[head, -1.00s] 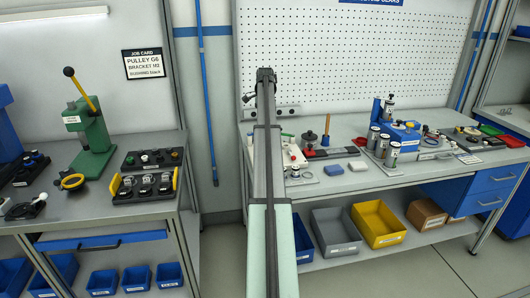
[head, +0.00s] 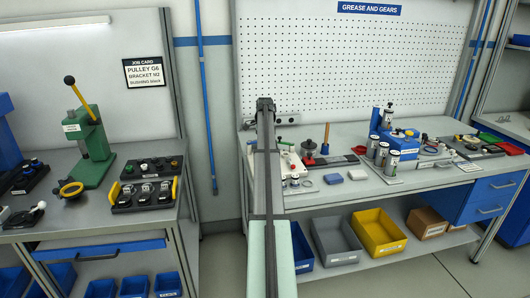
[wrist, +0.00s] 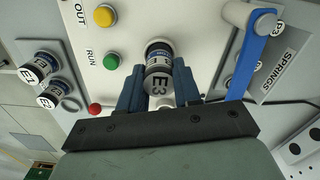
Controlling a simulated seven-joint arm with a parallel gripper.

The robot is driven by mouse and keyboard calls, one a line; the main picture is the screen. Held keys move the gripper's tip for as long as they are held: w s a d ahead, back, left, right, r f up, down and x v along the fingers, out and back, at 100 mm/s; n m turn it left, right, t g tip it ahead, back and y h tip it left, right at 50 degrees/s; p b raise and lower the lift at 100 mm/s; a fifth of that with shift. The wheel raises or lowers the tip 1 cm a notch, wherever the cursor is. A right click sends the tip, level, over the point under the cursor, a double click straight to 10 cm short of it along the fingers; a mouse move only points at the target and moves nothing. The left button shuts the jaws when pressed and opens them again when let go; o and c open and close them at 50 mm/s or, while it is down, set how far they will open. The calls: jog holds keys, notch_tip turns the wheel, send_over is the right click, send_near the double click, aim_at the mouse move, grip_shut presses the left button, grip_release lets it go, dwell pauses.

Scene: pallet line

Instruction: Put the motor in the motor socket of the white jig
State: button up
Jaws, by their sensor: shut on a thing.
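I cannot tell whether the motor touches the panel or sits in a socket. In the head view the white jig (head: 286,165) shows partly behind my arm, and my gripper is hidden there.
In the wrist view a blue lever (wrist: 252,55) stands right of the motor, near a SPRINGS label (wrist: 278,73). In the head view, canisters and a blue fixture (head: 403,138) occupy the bench's middle; bins (head: 335,237) are below.

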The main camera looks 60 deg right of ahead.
jog(key=shift+f, duration=0.75)
jog(key=shift+f, duration=0.15)
jog(key=o, duration=1.1)
notch_tip(320, 180, up, 12)
jog(key=shift+r, duration=0.2)
